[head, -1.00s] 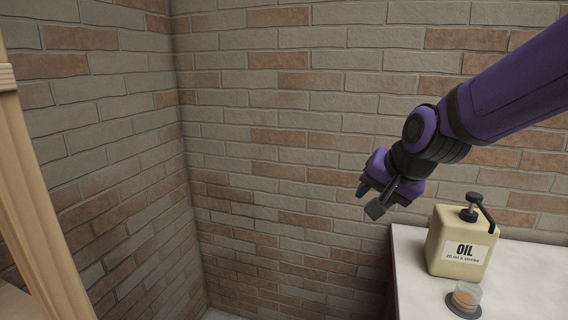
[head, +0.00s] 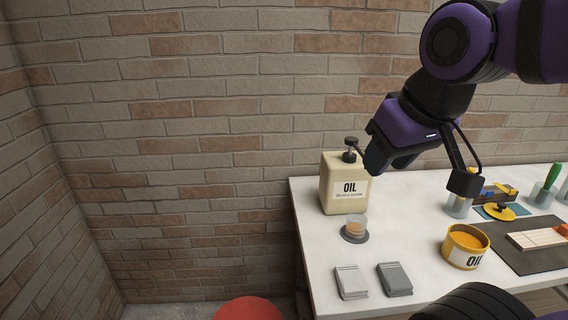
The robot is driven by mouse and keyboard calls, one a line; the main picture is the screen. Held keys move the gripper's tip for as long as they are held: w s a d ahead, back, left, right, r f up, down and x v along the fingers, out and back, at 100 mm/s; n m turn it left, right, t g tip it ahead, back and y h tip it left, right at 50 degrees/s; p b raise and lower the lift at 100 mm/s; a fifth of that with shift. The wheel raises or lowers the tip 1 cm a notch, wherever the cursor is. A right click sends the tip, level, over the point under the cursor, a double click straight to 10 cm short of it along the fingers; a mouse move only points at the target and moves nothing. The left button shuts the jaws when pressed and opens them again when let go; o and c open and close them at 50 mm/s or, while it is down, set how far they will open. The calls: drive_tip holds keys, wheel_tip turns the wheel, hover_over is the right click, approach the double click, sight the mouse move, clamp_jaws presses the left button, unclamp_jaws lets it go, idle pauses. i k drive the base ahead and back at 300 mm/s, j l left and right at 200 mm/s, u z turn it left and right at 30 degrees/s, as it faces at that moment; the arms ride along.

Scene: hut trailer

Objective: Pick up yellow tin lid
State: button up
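The yellow tin lid (head: 498,211), a flat yellow disc with a dark knob, lies on a small blue-grey mat (head: 482,213) on the right of the white table. The open yellow tin (head: 466,249), labelled OIL and showing orange contents, stands nearer and to the left of it. My gripper (head: 421,170) is above the table, up and to the left of the lid. Its dark fingers are spread apart with nothing seen between them, so it looks open. The lid is apart from the gripper and mostly unhidden.
Two grey blocks (head: 395,279) lie at the front. A dark mat (head: 535,258) carries a light board. A green-handled tool (head: 551,178) stands behind. A red round thing (head: 248,309) is below.

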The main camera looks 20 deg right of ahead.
sight(499, 211)
drive_tip(key=z, duration=1.6)
